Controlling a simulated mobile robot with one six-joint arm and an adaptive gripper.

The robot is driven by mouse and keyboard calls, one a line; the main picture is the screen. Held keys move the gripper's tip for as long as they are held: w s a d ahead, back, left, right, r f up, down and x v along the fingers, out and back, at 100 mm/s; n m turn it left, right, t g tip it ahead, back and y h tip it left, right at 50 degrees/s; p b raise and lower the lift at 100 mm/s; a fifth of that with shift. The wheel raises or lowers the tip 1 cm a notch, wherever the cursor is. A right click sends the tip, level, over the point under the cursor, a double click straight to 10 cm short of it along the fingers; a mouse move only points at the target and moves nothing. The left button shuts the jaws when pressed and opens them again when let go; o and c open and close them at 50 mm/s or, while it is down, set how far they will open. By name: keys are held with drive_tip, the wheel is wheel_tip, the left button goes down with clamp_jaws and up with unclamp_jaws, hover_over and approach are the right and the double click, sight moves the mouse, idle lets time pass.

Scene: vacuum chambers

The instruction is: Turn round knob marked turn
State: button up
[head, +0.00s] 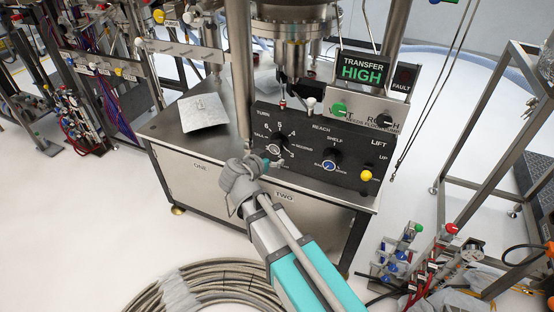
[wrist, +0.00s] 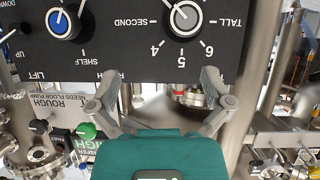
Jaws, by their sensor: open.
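The round knob under the TURN label (head: 273,149) is on the left of the black panel, ringed by numbers and the words TALL and SECOND. In the wrist view, which shows the panel upside down, this knob (wrist: 184,18) is grey with a white rim, at the top edge. My gripper (head: 268,164) is in front of the panel, just below the knob in the head view. In the wrist view, my gripper (wrist: 160,88) is open, with its fingers spread and nothing between them. The knob appears beyond the fingertips, apart from them.
A blue-centred REACH knob (head: 329,165) and a yellow LIFT knob (head: 366,176) share the panel. Green (head: 339,108) and black (head: 385,121) knobs sit above it. A metal post (head: 240,75) rises left of the panel. A sheet (head: 204,113) lies on the cabinet top.

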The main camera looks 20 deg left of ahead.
sight(274, 149)
drive_tip(key=a, duration=0.1)
drive_tip(key=s+a, duration=0.1)
drive_tip(key=a+t+b, duration=0.1)
drive_tip(key=shift+s+a+f+y, duration=0.1)
drive_tip(key=shift+s+f+y, duration=0.05)
drive_tip(key=shift+f+y, duration=0.25)
drive_tip(key=b+x, duration=0.5)
drive_tip(key=x, duration=0.9)
drive_tip(key=shift+s, duration=0.1)
drive_tip(key=c, duration=0.9)
drive_tip(key=shift+d, duration=0.4)
drive_tip(key=shift+c, duration=0.7)
drive_tip(key=shift+a, duration=0.3)
